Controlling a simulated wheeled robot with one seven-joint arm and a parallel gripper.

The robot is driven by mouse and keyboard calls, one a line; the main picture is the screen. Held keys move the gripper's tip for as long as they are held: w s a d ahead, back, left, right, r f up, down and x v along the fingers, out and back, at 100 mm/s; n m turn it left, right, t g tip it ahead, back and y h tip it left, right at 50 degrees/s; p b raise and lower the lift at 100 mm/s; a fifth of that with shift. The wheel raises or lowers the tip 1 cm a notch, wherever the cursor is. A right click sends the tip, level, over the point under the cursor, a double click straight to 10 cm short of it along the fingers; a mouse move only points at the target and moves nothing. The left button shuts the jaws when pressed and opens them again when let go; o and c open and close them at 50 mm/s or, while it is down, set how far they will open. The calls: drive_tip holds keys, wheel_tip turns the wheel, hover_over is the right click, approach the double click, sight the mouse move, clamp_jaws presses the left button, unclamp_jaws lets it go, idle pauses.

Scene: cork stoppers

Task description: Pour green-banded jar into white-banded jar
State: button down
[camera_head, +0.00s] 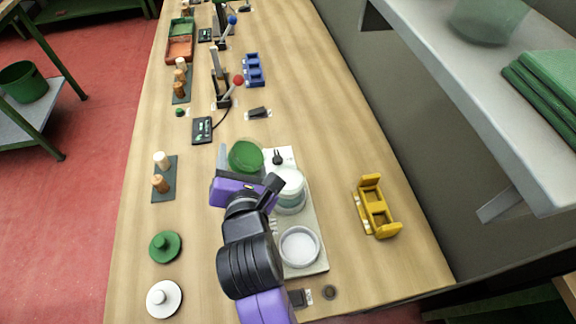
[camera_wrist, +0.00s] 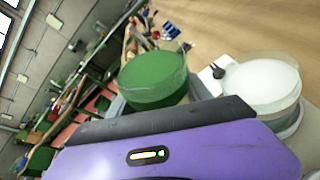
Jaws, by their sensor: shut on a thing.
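The green jar (camera_head: 245,155) is clear glass with green showing inside. My gripper (camera_head: 243,170) is shut on it, and its purple body hides the near side. In the wrist view the green jar (camera_wrist: 155,85) looks close to upright, with my gripper (camera_wrist: 158,97) around it. A glass jar with a white top surface (camera_head: 289,184) stands just to its right on the pale tray; it also shows in the wrist view (camera_wrist: 260,85). A second round white container (camera_head: 300,246) is nearer on the tray. I cannot make out which one carries a white band.
A green lid (camera_head: 165,246) and a white lid (camera_head: 164,299) lie at the left. A board with cork stoppers (camera_head: 163,180) stands beyond them. A yellow holder (camera_head: 377,206) is right of the tray (camera_head: 316,213). A grey shelf (camera_head: 480,75) overhangs at the right.

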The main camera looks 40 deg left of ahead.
drive_tip(key=f, duration=0.2)
drive_tip(key=f+n, duration=0.1)
drive_tip(key=shift+s+a+f+h, duration=0.2)
drive_tip(key=shift+a+f+h, duration=0.05)
drive_tip(key=shift+f+h, duration=0.1)
drive_tip(key=shift+s+a+f+n+h, duration=0.15)
drive_tip(key=shift+a+f+n+h, duration=0.15)
drive_tip(key=shift+f+n, duration=0.35)
drive_tip(key=shift+s+a+f+n+t+h+p, duration=0.1)
drive_tip(key=shift+a+f+n+t+h+p, duration=0.25)
drive_tip(key=shift+p, duration=0.3)
drive_tip(key=shift+s+f+n+t+h+p, duration=0.1)
drive_tip(key=shift+f+n+p, duration=0.35)
drive_tip(key=shift+p, duration=0.15)
